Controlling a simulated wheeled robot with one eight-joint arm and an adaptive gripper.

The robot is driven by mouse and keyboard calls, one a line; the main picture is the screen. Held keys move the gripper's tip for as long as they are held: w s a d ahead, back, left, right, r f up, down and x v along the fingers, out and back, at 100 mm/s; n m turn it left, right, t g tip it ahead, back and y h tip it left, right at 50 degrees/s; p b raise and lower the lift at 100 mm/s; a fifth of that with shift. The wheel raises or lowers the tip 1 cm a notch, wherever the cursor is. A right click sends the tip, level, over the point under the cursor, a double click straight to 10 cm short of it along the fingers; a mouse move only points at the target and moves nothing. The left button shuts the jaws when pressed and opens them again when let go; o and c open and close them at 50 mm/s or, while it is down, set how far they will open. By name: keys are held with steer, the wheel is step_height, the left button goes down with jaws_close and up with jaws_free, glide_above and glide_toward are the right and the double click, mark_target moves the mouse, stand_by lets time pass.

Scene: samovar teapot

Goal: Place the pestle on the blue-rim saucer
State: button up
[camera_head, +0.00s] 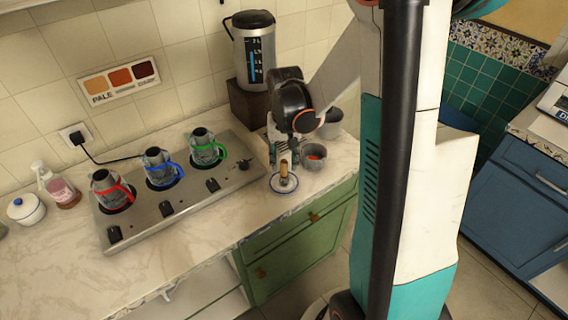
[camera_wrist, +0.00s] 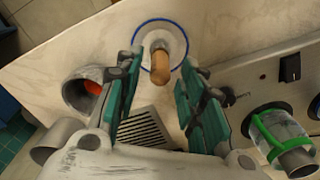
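The pestle (camera_head: 284,171), with a brown wooden handle, stands upright on the blue-rim saucer (camera_head: 274,188) near the counter's front edge. In the wrist view the pestle (camera_wrist: 160,66) is seen from above, its handle toward me, within the saucer's blue rim (camera_wrist: 186,37). My gripper (camera_head: 279,150) is just behind and above the pestle in the head view. In the wrist view its two green fingers (camera_wrist: 158,78) are spread wide on either side, with a clear gap between each finger and the handle. The gripper is open and holds nothing.
A grey mortar-like cup (camera_head: 313,157) with something red inside stands right of the saucer, with another grey pot (camera_head: 331,124) behind. A steel stove (camera_head: 178,190) with red-, blue- and green-handled pots lies left. A tall urn (camera_head: 255,48) stands behind. The front-left counter is clear.

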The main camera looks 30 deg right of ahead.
step_height(320, 180, up, 8)
steer(key=shift+r+p, duration=0.15)
steer(key=shift+p, duration=0.85)
